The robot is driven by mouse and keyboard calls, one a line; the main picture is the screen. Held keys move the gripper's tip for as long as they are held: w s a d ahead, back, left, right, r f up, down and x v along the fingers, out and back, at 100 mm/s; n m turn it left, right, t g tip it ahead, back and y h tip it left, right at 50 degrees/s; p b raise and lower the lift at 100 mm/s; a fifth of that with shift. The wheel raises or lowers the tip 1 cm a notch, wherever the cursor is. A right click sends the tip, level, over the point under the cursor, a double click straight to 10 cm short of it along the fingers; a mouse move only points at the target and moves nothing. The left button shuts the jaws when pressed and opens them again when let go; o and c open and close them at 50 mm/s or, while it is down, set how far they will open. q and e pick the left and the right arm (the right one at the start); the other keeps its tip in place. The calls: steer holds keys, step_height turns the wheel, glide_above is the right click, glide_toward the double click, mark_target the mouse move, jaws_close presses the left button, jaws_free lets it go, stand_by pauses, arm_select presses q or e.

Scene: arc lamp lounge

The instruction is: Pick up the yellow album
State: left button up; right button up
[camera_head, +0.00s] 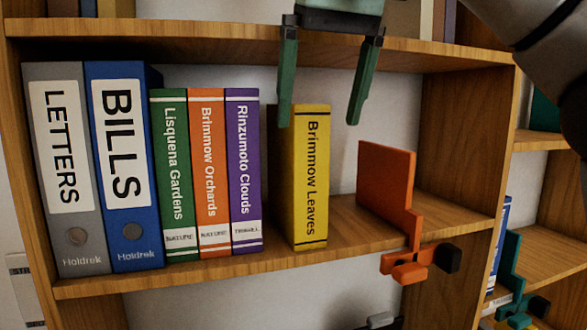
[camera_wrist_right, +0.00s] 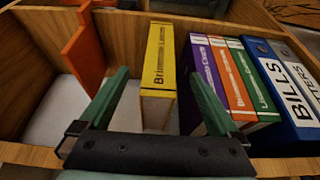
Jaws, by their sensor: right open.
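The yellow album (camera_head: 311,180), titled "Brimmow Leaves", stands upright on the shelf to the right of the purple album, with a gap between them. It also shows in the right wrist view (camera_wrist_right: 158,78). My right gripper (camera_head: 319,122) is open and empty, with green fingers pointing down. My left gripper is not in view.
Purple (camera_head: 244,170), orange (camera_head: 210,170) and green (camera_head: 175,170) albums stand left of it, then blue (camera_head: 124,170) and grey (camera_head: 68,170) binders. An orange bookend (camera_head: 386,185) stands to the right, with free shelf between. The upper shelf board (camera_head: 220,38) runs above.

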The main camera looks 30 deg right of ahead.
mark_target(312, 154)
steer(key=shift+x, duration=4)
steer(key=shift+c, duration=0.3)
jaws_close()
steer(key=shift+r, duration=0.15)
